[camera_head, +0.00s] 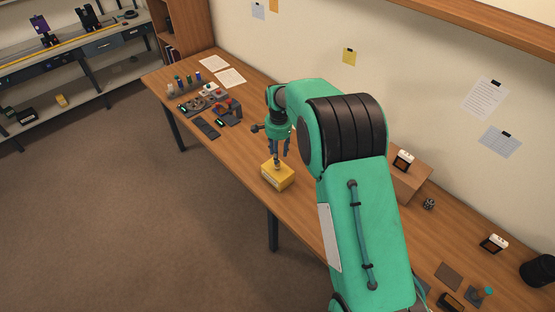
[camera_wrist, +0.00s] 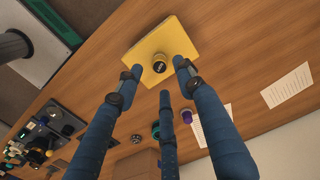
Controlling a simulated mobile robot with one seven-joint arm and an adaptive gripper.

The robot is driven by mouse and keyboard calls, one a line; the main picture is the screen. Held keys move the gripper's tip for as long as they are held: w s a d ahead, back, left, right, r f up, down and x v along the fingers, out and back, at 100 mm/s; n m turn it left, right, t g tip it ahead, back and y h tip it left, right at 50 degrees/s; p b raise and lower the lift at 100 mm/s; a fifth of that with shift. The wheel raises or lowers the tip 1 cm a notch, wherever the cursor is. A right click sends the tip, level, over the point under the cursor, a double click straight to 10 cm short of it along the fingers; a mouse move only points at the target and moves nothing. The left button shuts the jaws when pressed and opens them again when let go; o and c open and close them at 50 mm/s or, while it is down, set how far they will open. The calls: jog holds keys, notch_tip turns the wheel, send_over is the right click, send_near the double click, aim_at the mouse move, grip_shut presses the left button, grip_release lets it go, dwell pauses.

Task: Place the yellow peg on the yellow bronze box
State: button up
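The yellow bronze box (camera_head: 279,180) sits on the wooden table below my gripper. It also shows in the wrist view (camera_wrist: 178,37) as a flat yellow block. The yellow peg (camera_wrist: 159,62), a short cylinder with a yellow rim and dark round top, appears upright on the box. In the head view the peg (camera_head: 277,164) is small, just above the box's top. My gripper (camera_head: 279,153) points down over the box. In the wrist view its blue fingers (camera_wrist: 159,72) are spread around the peg with gaps, and nothing is held.
Several small parts and coloured cylinders (camera_head: 189,79) stand at the table's far left end, by paper sheets (camera_head: 230,77). A wooden box (camera_head: 408,178) and small items stand to the right. The table around the yellow box is clear.

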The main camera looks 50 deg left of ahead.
notch_tip(320, 180, up, 6)
jog(key=shift+r, duration=0.25)
dwell(0.7)
jog(key=shift+w+d+r, duration=0.1)
dwell(0.3)
